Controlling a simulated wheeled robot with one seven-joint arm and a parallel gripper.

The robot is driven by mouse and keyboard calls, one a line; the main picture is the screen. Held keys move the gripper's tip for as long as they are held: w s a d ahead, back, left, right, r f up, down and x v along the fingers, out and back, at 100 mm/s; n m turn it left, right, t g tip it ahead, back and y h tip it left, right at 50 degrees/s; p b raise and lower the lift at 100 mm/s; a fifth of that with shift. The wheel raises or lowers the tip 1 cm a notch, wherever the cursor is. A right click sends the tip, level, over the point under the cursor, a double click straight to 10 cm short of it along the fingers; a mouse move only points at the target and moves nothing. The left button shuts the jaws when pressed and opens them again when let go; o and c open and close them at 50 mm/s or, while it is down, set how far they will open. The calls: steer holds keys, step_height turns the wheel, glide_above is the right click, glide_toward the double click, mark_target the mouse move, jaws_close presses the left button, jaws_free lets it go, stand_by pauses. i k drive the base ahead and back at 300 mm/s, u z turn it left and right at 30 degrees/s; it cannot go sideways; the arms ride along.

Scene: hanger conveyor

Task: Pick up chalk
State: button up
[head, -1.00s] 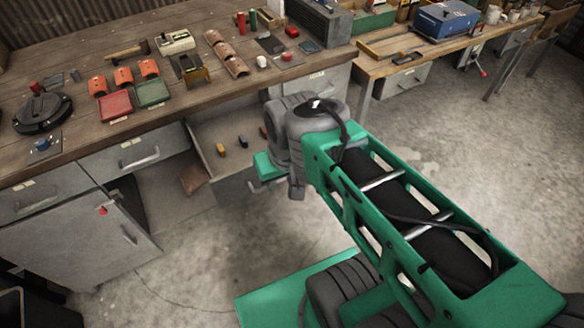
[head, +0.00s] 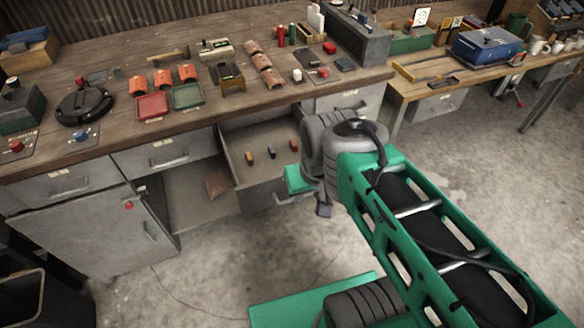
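The open drawer (head: 263,181) under the workbench holds three small pieces that may be chalk: a yellow one (head: 249,158), a blue one (head: 271,152) and a red one (head: 293,146). They lie apart in a row. They are too small to identify for certain. My arm reaches from the lower right toward the drawer's front right corner. My grey wrist and a green part stand beside that corner. My gripper's fingers are hidden behind the arm, so I cannot see whether they hold anything.
The workbench (head: 60,160) carries several red and green trays, clay tiles, a black round device (head: 85,104) and a grey box (head: 346,38). A cabinet door (head: 148,224) hangs open left of the drawer. A second bench (head: 420,90) stands right. The floor in front is clear.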

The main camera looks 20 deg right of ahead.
mark_target(297, 74)
steer(key=z, duration=0.05)
steer(key=k, duration=0.35)
steer(key=i, duration=1.1)
steer(key=u, duration=0.8)
